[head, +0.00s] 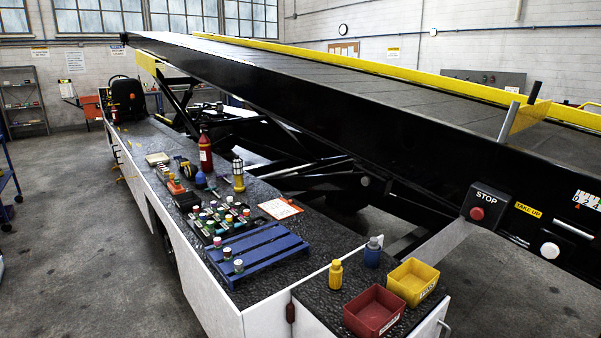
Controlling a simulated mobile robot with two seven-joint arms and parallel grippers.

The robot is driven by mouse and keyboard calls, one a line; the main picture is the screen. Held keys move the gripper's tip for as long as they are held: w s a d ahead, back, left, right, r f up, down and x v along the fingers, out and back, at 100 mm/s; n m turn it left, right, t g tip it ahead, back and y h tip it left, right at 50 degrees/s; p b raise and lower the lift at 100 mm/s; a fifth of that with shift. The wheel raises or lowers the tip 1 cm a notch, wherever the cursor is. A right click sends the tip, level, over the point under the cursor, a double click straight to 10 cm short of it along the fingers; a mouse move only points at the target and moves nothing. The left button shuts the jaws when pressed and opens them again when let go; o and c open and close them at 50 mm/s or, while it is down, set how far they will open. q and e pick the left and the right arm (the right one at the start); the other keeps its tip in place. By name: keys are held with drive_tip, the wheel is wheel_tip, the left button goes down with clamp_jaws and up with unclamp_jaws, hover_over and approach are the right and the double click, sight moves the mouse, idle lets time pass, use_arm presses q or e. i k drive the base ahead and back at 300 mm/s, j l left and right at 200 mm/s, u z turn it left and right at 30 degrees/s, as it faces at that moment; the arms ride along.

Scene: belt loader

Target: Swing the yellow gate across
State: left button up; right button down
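A short yellow panel (529,116), which looks like the gate, stands at the lower right end of the belt. It sits beside a grey metal post (508,122) on the belt's near side. A black handle-like piece (535,92) sticks up just behind it. I cannot tell exactly how far the panel reaches across the belt (420,95). Neither of my grippers is in view.
A long yellow rail (380,68) runs along the belt's far side. A red STOP button (477,213) is on the near side. Bottles, a blue pallet (255,250), a red bin (374,310) and a yellow bin (412,282) crowd the deck. Open floor lies at left.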

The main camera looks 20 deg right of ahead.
sight(534, 111)
drive_tip(key=u, duration=0.55)
drive_tip(key=k+l+u, duration=0.1)
drive_tip(key=u, duration=0.95)
drive_tip(key=k+u, duration=0.1)
drive_tip(key=u, duration=1)
drive_tip(key=k+u, duration=0.1)
drive_tip(key=u, duration=0.45)
drive_tip(key=j+u, duration=0.1)
drive_tip(key=u, duration=0.4)
drive_tip(key=j+u, duration=0.1)
drive_tip(key=u, duration=0.45)
drive_tip(key=k+j+u, duration=0.1)
drive_tip(key=j+u, duration=0.2)
drive_tip(key=j, duration=0.15)
drive_tip(key=j+u, duration=0.25)
drive_tip(key=j, duration=1.55)
drive_tip(key=k+j+z, duration=0.1)
drive_tip(key=j, duration=1.3)
drive_tip(key=j+u, duration=0.1)
drive_tip(key=j, duration=0.85)
drive_tip(key=i, duration=0.05)
